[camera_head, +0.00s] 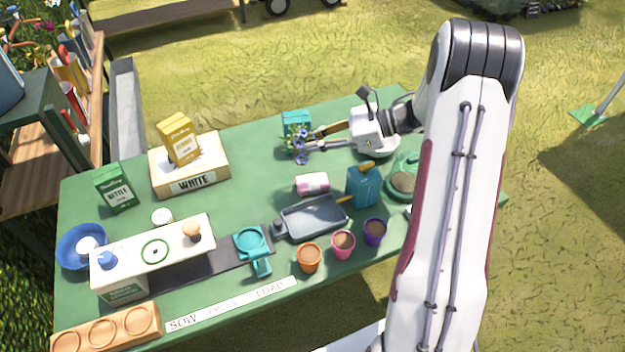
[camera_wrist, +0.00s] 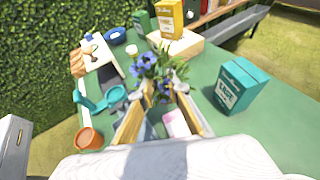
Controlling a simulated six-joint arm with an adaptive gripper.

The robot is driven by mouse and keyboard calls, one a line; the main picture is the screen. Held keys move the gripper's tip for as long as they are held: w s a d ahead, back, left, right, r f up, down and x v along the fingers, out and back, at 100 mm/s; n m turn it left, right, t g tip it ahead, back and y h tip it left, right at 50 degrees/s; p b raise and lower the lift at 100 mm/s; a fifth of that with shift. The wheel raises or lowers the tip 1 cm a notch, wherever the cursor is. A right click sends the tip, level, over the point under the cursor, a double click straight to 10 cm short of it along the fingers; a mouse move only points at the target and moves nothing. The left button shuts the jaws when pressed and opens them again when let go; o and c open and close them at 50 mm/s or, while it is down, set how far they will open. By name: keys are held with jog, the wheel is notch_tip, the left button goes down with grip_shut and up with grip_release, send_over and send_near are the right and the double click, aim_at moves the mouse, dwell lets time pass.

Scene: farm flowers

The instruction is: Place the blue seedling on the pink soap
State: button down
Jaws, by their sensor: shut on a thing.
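The blue seedling (camera_head: 300,152), green leaves with blue flowers, is held between the fingertips of my gripper (camera_head: 314,140), above the back middle of the green table. In the wrist view the seedling (camera_wrist: 151,66) shows beyond the tips of my gripper (camera_wrist: 163,98), which is shut on it; the grasped part is mostly hidden by leaves and fingers. The pink soap (camera_head: 313,184), a pink and white block, lies on the table nearer the front, below the seedling in the head view. In the wrist view the soap (camera_wrist: 176,124) shows between the fingers, apart from the seedling.
A teal packet (camera_head: 296,121) stands close behind the seedling. A white box (camera_head: 190,180) bears a yellow packet (camera_head: 179,139) at left.

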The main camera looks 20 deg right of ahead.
jog(key=d+r+n+g, duration=0.1)
jog(key=d+r, duration=0.2)
jog(key=d, duration=0.3)
jog(key=shift+f, duration=0.1)
notch_tip(320, 180, down, 6)
dwell(0.8)
jog(key=shift+f, duration=0.1)
jog(key=shift+f, duration=1.8)
jog(key=shift+f, duration=0.65)
jog(key=c, duration=1.9)
grip_release()
jog(key=shift+s+f, duration=0.1)
